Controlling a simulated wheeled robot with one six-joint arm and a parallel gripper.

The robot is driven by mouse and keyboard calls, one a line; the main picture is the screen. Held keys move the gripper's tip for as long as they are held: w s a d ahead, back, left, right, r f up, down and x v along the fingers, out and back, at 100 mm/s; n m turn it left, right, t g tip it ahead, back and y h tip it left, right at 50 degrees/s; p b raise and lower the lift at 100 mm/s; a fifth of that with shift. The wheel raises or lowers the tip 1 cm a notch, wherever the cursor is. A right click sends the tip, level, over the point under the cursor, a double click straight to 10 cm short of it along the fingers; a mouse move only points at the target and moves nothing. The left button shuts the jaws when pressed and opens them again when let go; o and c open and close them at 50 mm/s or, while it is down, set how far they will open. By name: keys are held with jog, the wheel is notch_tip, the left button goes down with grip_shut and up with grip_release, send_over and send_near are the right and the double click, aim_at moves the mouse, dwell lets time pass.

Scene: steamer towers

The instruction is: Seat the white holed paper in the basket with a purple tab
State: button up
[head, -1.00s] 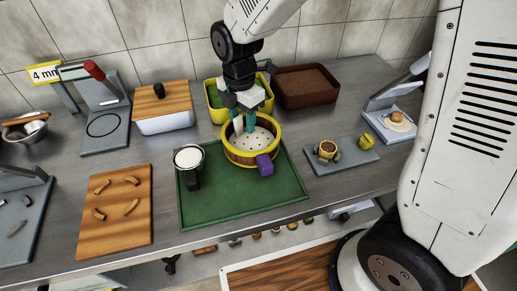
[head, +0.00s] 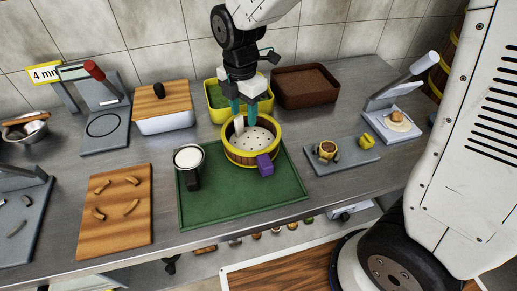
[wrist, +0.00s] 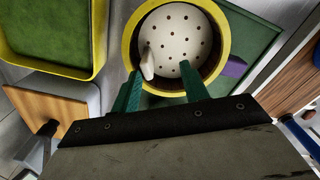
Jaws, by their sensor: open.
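The white holed paper (head: 258,140) lies inside the round basket (head: 230,154), which has a yellow rim, wooden side and a purple tab (head: 265,165) at its front right. A white upright tab of the paper stands at its back left. In the wrist view the paper (wrist: 180,38) looks roughly flat and covers most of the space inside the basket rim (wrist: 226,38); a brown gap shows along the lower right. My gripper (head: 243,115) is open and empty, its green fingers above the basket's back rim. In the wrist view the gripper (wrist: 161,73) is apart from the paper's tab.
The basket stands on a green mat (head: 235,205) beside a cup of white contents (head: 189,158). A yellow-rimmed green bin (head: 217,112) and a brown tray (head: 305,88) stand behind. A grey board (head: 342,160) lies right, a wooden board (head: 115,210) left.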

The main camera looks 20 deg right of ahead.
jog(key=shift+s+d+r, duration=0.1)
jog(key=shift+s+r, duration=0.1)
jog(key=shift+r, duration=0.95)
jog(key=o, duration=0.5)
jog(key=shift+o, duration=0.2)
jog(key=shift+r, duration=0.1)
notch_tip(320, 180, up, 8)
